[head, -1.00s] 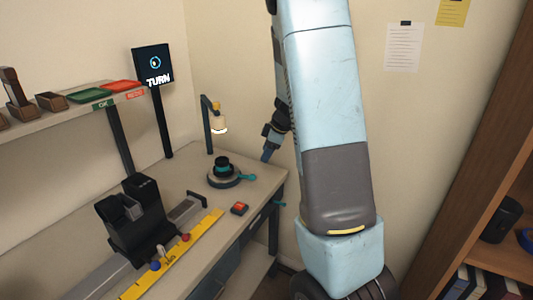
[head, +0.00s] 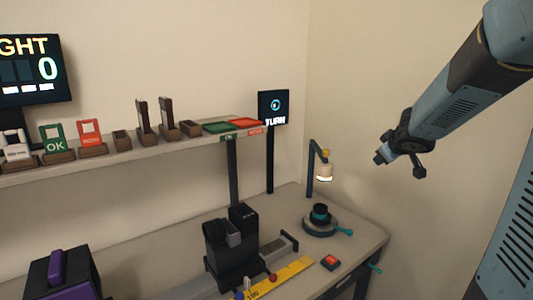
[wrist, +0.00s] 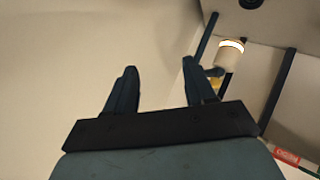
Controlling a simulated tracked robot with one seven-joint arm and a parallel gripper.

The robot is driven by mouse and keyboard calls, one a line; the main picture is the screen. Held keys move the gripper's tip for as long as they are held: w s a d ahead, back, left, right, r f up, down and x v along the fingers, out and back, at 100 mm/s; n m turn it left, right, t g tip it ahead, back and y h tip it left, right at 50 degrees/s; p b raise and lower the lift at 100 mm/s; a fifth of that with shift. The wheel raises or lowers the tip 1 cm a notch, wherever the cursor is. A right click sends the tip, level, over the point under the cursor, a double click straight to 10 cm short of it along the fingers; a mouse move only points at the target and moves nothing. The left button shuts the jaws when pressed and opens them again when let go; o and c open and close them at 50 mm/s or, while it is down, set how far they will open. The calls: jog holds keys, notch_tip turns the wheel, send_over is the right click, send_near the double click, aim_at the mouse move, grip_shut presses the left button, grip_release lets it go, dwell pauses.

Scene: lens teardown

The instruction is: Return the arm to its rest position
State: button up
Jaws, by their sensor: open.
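My arm reaches in from the right of the head view, raised in front of the bare wall. My gripper (head: 382,156) is in the air to the right of the small lamp and above the bench's right end. In the wrist view, my gripper (wrist: 155,92) shows two dark fingers spread apart with nothing between them. The gripper is open and touches nothing that I can see.
The bench (head: 375,236) holds a round turntable (head: 320,222), a lamp (head: 324,172), a red button box (head: 330,262), a black holder (head: 232,250) and a yellow ruler (head: 285,276). A shelf (head: 70,166) with cards and trays runs along the left. A TURN screen (head: 273,107) stands behind.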

jog(key=s+r+m+h, duration=0.2)
jog(key=s+r+m, duration=0.15)
jog(key=s, duration=0.45)
jog(key=s+a+f+m+g+y, duration=0.15)
jog(key=s+a, duration=0.25)
jog(key=s, duration=0.4)
jog(key=s+a+g+y, duration=0.1)
jog(key=s+a+g, duration=0.1)
jog(key=s+a, duration=0.35)
jog(key=s+a+m+g+y, duration=0.1)
jog(key=s+a+g, duration=0.15)
jog(key=s, duration=0.65)
jog(key=w+d+f+m+g+y, duration=0.25)
jog(key=w+f+m, duration=0.3)
jog(key=w, duration=0.35)
jog(key=w+d+f+m+g+y, duration=0.1)
jog(key=w+f+m+y, duration=0.35)
jog(key=w+f, duration=0.35)
jog(key=w+d+f+m+t+y, duration=0.2)
jog(key=w+d+f+m+t, duration=0.1)
jog(key=w+d+f+m, duration=0.4)
jog(key=w+d+f+m+t+y, duration=0.35)
jog(key=d+f+m, duration=0.25)
jog(key=d+f, duration=0.3)
jog(key=shift+h, duration=0.6)
jog(key=x, duration=1.4)
jog(key=shift+w+f, duration=0.1)
jog(key=shift+w, duration=0.15)
